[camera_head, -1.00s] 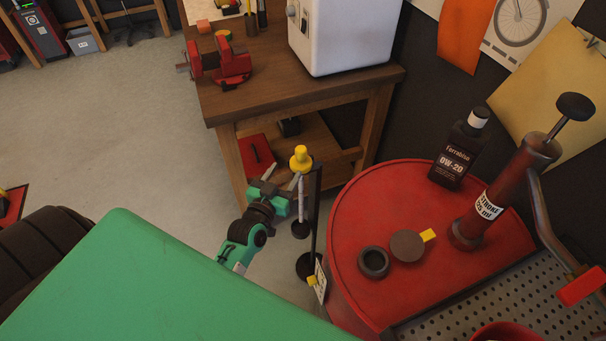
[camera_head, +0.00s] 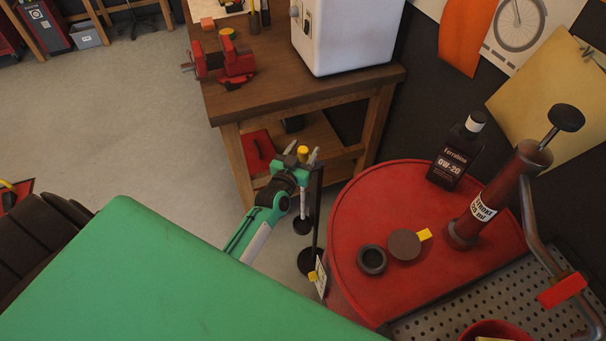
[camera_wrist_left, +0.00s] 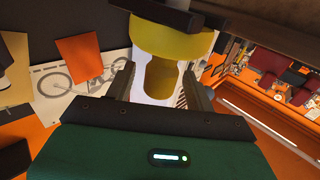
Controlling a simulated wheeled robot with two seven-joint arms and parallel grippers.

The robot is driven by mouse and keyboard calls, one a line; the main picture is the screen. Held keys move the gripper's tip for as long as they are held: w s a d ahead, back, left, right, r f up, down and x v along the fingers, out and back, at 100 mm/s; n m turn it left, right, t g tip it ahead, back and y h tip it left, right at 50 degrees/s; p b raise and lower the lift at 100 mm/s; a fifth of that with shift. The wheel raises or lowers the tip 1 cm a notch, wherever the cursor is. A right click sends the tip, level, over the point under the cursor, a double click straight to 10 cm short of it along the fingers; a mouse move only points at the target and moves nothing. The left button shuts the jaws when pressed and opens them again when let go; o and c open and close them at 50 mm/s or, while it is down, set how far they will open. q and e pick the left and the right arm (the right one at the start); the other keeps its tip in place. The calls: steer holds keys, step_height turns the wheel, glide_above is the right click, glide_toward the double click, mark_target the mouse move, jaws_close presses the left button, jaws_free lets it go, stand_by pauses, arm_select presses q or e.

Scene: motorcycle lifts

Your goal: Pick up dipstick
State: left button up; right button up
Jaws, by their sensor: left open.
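A slim upright piece with a yellow top (camera_head: 303,150), which looks like the dipstick, stands beside a thin black post between the wooden bench and the red drum. Its pale shaft (camera_head: 303,205) runs down toward a black foot. My left gripper (camera_head: 301,154) is open, with a finger on either side at the yellow top, which it partly hides. In the left wrist view the yellow part (camera_wrist_left: 172,40) shows close up between and beyond the open fingers (camera_wrist_left: 160,85). I cannot tell whether they touch it. My right gripper is not in view.
The red drum top (camera_head: 345,220) holds an oil bottle (camera_head: 455,155), a red pump (camera_head: 490,205), a dark ring (camera_head: 372,260) and a round cap (camera_head: 404,245). A wooden bench (camera_head: 300,95) with a red vise (camera_head: 230,62) stands behind. A green surface (camera_head: 150,275) fills the lower left.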

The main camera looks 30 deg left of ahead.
arm_select(q)
steer(key=shift+c, duration=0.4)
steer(key=c, duration=1.1)
steer(key=shift+r, duration=0.15)
